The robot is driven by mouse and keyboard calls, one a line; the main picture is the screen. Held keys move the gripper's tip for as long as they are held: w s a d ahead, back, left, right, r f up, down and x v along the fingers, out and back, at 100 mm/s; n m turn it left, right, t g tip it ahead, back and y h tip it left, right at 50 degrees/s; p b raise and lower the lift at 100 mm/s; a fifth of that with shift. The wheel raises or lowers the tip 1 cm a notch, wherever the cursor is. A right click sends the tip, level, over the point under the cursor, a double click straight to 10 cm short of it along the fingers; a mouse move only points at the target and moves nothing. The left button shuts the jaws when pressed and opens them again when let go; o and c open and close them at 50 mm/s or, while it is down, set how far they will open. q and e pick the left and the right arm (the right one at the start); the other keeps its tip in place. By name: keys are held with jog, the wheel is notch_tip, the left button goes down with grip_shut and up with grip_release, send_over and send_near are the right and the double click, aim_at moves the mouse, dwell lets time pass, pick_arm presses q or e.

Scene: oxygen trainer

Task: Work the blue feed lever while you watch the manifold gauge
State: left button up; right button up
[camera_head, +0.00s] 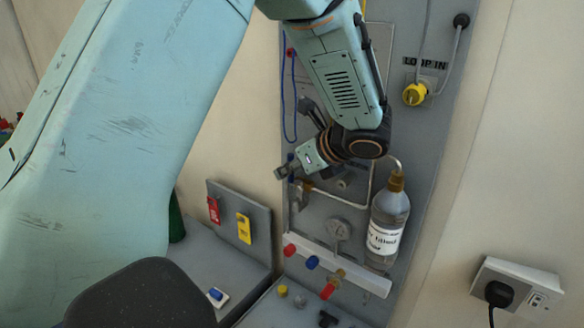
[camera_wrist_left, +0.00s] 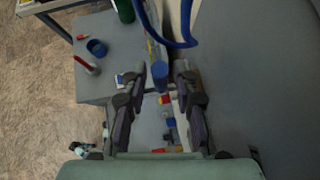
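My left gripper (camera_head: 285,172) is in front of the grey panel, left of the framed plate. In the left wrist view its two fingers (camera_wrist_left: 158,88) stand apart. A blue cylindrical end (camera_wrist_left: 160,72), perhaps the feed lever's, shows in the gap near the fingertips; I cannot tell whether they touch it. In the head view only a small blue bit (camera_head: 291,157) shows beside the gripper. The round manifold gauge (camera_head: 338,229) sits above the white manifold bar (camera_head: 362,280); its reading is too small to tell. My right gripper is not in view.
A labelled bottle (camera_head: 387,225) hangs right of the gauge. A blue hose (camera_head: 284,105) loops down the panel and also shows in the left wrist view (camera_wrist_left: 180,43). Red (camera_head: 214,210) and yellow (camera_head: 244,229) tags are at lower left. A yellow plug (camera_head: 414,94) is at upper right.

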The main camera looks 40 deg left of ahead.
pick_arm(q)
jog(key=shift+o, duration=0.2)
jog(key=shift+a, duration=0.2)
jog(key=v, duration=1.2)
dwell(0.8)
jog(key=shift+s, duration=0.1)
